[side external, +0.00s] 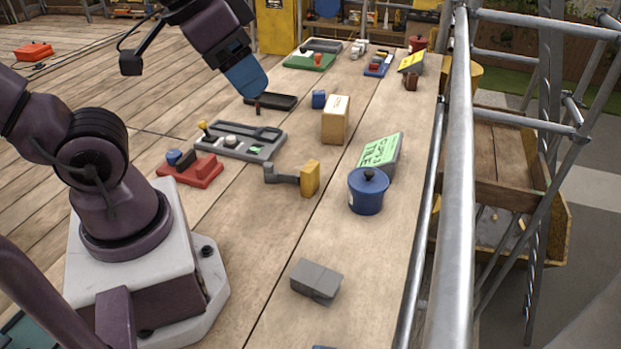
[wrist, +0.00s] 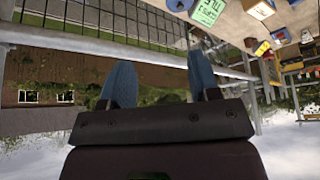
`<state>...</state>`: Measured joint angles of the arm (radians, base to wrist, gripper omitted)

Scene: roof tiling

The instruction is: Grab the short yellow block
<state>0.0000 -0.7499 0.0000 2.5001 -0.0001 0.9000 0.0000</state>
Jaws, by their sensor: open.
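A short yellow block (side external: 310,178) stands on the bench in the side view, at the right end of a grey piece (side external: 282,175); I cannot tell whether they are joined. A taller tan-yellow box (side external: 335,120) stands farther back. My gripper (side external: 256,92) has blue fingers and is held in the air, in the picture above and left of the yellow block and clear of it. In the wrist view my gripper (wrist: 160,75) is open with nothing between its fingers. I cannot make out the short yellow block there.
A blue pot (side external: 367,192) and a green sign (side external: 379,151) stand right of the yellow block. A grey tray with knobs (side external: 240,141) and a red tray (side external: 190,170) lie left. A grey block (side external: 316,281) lies nearer. A metal railing (side external: 457,180) runs along the right.

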